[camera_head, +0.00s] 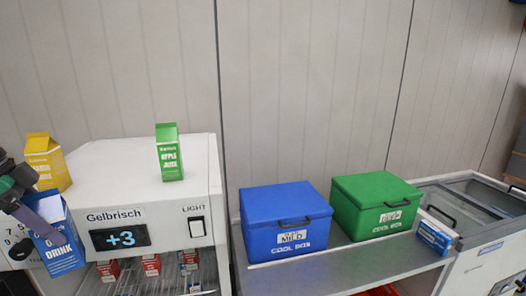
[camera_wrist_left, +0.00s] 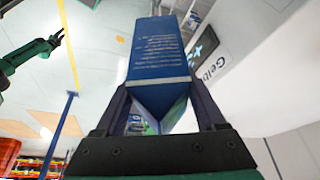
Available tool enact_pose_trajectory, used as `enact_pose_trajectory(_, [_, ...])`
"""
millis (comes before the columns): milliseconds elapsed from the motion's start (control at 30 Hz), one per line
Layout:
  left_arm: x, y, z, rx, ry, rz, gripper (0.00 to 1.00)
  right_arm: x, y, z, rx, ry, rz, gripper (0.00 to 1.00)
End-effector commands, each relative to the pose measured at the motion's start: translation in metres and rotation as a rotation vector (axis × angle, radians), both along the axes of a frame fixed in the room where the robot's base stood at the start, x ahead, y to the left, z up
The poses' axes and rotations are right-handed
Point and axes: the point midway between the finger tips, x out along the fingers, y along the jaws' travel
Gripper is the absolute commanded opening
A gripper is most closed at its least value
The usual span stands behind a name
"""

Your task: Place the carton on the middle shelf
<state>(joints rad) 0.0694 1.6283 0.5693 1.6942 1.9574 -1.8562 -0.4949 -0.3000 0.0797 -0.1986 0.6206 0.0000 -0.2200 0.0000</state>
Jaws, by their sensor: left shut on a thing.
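A blue drink carton (camera_head: 56,240) is held in my left gripper (camera_head: 40,208) at the lower left of the head view, tilted, in front of the white cooler's left side. In the left wrist view the blue carton (camera_wrist_left: 158,55) sits between the two dark fingers of my left gripper (camera_wrist_left: 160,100), its gabled end toward the palm. The white cooler (camera_head: 140,196) is marked Gelbrisch. Wire shelving (camera_head: 165,277) with small red cartons shows below its display; which level is the middle shelf cannot be told. My right gripper (camera_wrist_left: 55,40) seems to show small at the left.
A yellow carton (camera_head: 45,160) and a green apple juice carton (camera_head: 169,155) stand on the cooler top. A blue cool box (camera_head: 288,225) and a green cool box (camera_head: 375,205) stand on a grey counter (camera_head: 330,262). A small blue box (camera_head: 434,238) and a chest freezer (camera_head: 480,235) are at the right.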

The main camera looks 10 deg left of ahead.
Motion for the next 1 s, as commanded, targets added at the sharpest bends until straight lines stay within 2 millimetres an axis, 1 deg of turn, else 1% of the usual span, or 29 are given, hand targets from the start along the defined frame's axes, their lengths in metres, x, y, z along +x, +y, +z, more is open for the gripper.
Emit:
enact_pose_trajectory(33, [-0.001,0.006,-0.017,-0.012,-0.007,0.022,0.0,-0.001,0.0,-0.004,0.0,0.001,0.0,0.5])
enact_pose_trajectory(267, [-0.009,0.033,-0.083,-0.01,-0.002,0.133,0.0,-0.001,0.0,-0.011,0.0,0.002,0.0,0.5])
enact_pose_trajectory(300, [-0.012,0.038,-0.098,-0.009,0.002,0.155,0.0,-0.001,0.0,-0.013,0.0,0.001,0.0,0.5])
enact_pose_trajectory(367, [-0.016,0.044,-0.118,-0.008,0.002,0.183,0.0,-0.001,0.0,-0.015,0.0,0.001,0.0,0.5])
enact_pose_trajectory(400, [-0.019,0.047,-0.133,-0.009,0.003,0.202,0.0,-0.001,0.0,-0.017,0.0,0.001,0.0,0.5])
enact_pose_trajectory(467, [-0.022,0.05,-0.153,-0.008,0.0,0.228,0.0,-0.001,0.0,-0.019,0.001,0.001,0.0,0.5])
enact_pose_trajectory(500, [-0.025,0.053,-0.169,-0.007,0.002,0.247,0.0,-0.001,0.0,-0.021,0.001,0.001,0.0,0.5])
enact_pose_trajectory(567, [-0.026,0.055,-0.17,0.005,0.003,0.253,0.0,-0.001,0.0,-0.02,0.0,0.002,0.001,0.5])
enact_pose_trajectory(633, [-0.028,0.056,-0.178,0.005,0.004,0.26,0.0,-0.001,0.0,-0.021,0.0,0.002,0.001,0.5])
enact_pose_trajectory(733, [-0.031,0.056,-0.198,0.003,0.004,0.279,0.0,-0.001,0.0,-0.024,0.0,0.002,0.001,0.5])
enact_pose_trajectory(800, [-0.036,0.054,-0.228,-0.008,0.002,0.306,0.0,-0.001,0.0,-0.028,0.001,0.001,0.001,0.5])
enact_pose_trajectory(867, [-0.037,0.051,-0.244,-0.01,-0.003,0.322,0.0,-0.001,0.001,-0.03,0.001,0.001,0.002,0.5])
enact_pose_trajectory(900, [-0.041,0.049,-0.26,-0.009,-0.001,0.334,0.0,-0.001,0.0,-0.033,0.001,0.001,0.002,0.5])
enact_pose_trajectory(933, [-0.042,0.051,-0.26,0.002,0.002,0.336,0.0,-0.001,0.0,-0.031,0.0,0.002,0.002,0.5])
enact_pose_trajectory(1000, [-0.044,0.049,-0.27,0.005,0.005,0.341,0.0,-0.001,0.001,-0.032,0.001,0.001,0.002,0.5])
